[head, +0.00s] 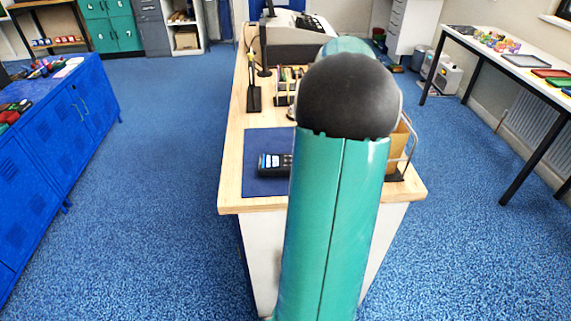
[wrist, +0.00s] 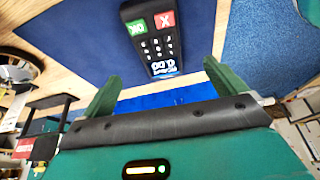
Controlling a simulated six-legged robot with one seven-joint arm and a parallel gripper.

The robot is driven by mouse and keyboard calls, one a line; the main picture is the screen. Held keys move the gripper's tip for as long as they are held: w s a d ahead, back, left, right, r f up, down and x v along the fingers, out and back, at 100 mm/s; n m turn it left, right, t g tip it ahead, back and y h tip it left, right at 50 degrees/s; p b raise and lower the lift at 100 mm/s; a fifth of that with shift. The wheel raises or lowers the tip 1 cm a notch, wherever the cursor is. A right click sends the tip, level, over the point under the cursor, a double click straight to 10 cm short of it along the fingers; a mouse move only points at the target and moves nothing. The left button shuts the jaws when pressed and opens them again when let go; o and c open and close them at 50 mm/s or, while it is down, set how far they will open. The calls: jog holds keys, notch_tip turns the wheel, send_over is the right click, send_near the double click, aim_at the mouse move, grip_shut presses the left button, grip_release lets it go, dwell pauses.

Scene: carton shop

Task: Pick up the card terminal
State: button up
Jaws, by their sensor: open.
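The card terminal (head: 274,165) is a small black device with a keypad, lying on a dark blue mat (head: 266,143) near the front edge of the wooden counter. My arm hides its right part in the head view. In the wrist view the terminal (wrist: 152,38) shows a green key, a red key, dark number keys and a lit screen. My gripper (wrist: 158,84) is open and empty, its two green fingers apart. The terminal lies beyond the fingertips, roughly in line with the gap between them. My gripper is hidden behind my arm in the head view.
The counter (head: 236,190) also holds a black stand (head: 254,97), a box of small items (head: 287,84) and a till (head: 293,45). A brown carton (head: 398,147) in a wire holder stands right of my arm. A blue cabinet (head: 60,120) is at left; open floor lies between.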

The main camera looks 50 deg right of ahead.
aim_at(288, 161)
jog(key=x, duration=0.9)
jog(key=shift+w+f, duration=0.2)
jog(key=shift+f, duration=0.05)
jog(key=c, duration=1.3)
jog(key=shift+r, duration=0.1)
notch_tip(288, 161, up, 10)
jog(key=o, duration=0.5)
jog(key=shift+c, duration=0.7)
